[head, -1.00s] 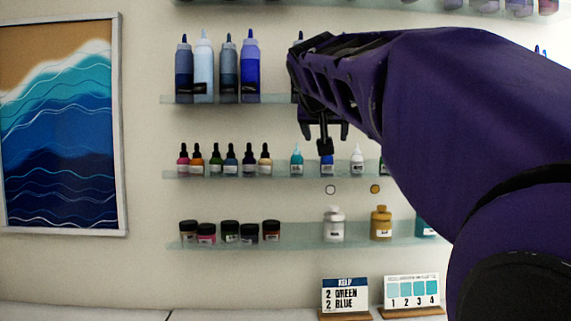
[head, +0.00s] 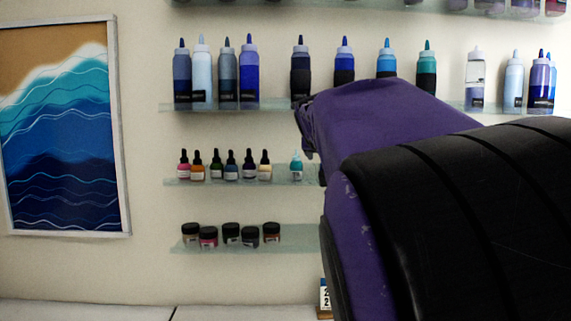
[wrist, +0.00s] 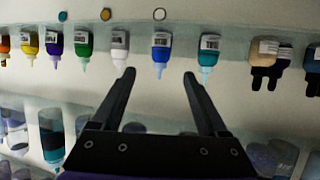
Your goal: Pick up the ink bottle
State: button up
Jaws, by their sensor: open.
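My gripper (wrist: 159,74) shows in the wrist view with its two black fingers apart and nothing between them; the head view hides it behind my purple arm. The wrist picture is upside down. A small blue bottle (wrist: 161,48) with a white label and pointed tip lines up with the gap between the fingertips; I cannot tell how far off it is. A teal bottle (wrist: 208,50) and a white bottle (wrist: 119,45) flank it. The teal bottle also shows in the head view (head: 296,169). Black-capped dropper bottles (wrist: 263,55) stand farther along; which one is the ink bottle is not marked.
The small bottles stand on a glass middle shelf (head: 280,182). Tall squeeze bottles (head: 249,80) fill the upper shelf, and several jars (head: 231,233) stand on the lower one. A framed wave picture (head: 62,130) hangs at the left. My arm covers the right side.

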jog(key=shift+f+p+x, duration=0.2)
jog(key=shift+p+x, duration=1.15)
jog(key=shift+x, duration=3.45)
jog(key=shift+s+a, duration=0.1)
grip_shut()
